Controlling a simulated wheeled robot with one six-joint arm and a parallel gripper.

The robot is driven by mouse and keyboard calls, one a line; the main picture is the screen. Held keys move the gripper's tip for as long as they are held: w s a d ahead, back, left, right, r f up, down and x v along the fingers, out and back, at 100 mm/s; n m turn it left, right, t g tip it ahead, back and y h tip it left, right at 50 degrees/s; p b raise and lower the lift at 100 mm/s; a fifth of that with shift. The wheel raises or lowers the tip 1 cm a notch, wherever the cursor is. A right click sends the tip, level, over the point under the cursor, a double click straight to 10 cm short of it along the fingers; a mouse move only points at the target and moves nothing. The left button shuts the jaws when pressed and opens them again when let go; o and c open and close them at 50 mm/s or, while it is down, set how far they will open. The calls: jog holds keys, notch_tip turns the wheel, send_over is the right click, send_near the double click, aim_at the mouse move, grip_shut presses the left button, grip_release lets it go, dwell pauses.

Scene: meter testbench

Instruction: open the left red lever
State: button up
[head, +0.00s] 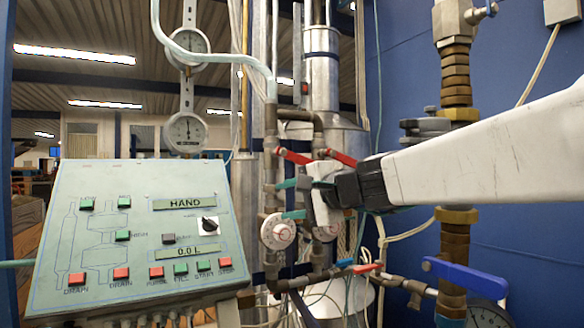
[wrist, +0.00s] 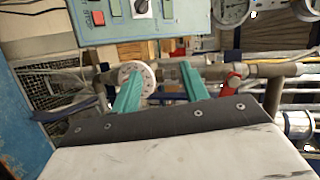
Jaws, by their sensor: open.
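The left red lever (head: 293,156) slants across the upper pipes in the head view, just left of a second red lever (head: 341,157). My gripper (head: 283,199) reaches in from the right, its teal fingers apart and nothing seen between them. It is below the left red lever and above a white round dial (head: 278,231). In the wrist view, my gripper (wrist: 162,68) has its fingers spread before a pipe. A red lever (wrist: 232,80) shows right of the fingers there; I cannot tell which one it is.
A control panel (head: 130,235) with red and green buttons stands at left. A lower red lever (head: 365,268) and a blue lever (head: 465,276) are at right. Vertical pipes and hanging cables crowd the space.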

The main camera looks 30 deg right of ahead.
aim_at(300, 160)
jog(key=w+d+r+m+t+h, duration=0.3)
jog(key=w+d+r+m+h, duration=0.15)
jog(key=d+r+m, duration=0.5)
jog(key=w+d+f+n, duration=0.1)
jog(key=w+f, duration=0.1)
jog(key=w, duration=0.5)
jog(key=shift+w+d+f, duration=0.15)
jog(key=shift+w+f, duration=0.05)
jog(key=shift+f, duration=0.05)
jog(key=shift+n+h, duration=0.25)
grip_shut()
